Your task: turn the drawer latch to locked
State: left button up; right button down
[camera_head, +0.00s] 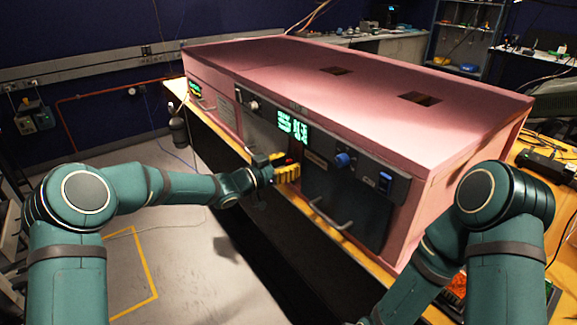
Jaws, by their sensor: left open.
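The pink foam enclosure (420,80) has a dark front panel. A drawer handle (330,215), a pale bar, is low on the right part of the front. My left gripper (284,171) is open in front of the middle of the panel. Yellow parts and a small red spot show at its tip; I cannot tell which belong to the gripper and which to the panel. No drawer latch can be made out clearly, and the gripper may hide it. I cannot tell whether the gripper touches the panel. My right arm is at the right; its gripper is out of view.
A blue knob (343,160) and green displays (293,127) are on the panel near the left gripper. A silver knob (253,106) is farther left. The enclosure stands on a wooden table (222,132). The floor (190,265) at the lower left is clear.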

pick_arm(q)
jog(key=shift+w+d, duration=0.1)
jog(key=shift+d, duration=0.05)
grip_shut()
dwell(0.4)
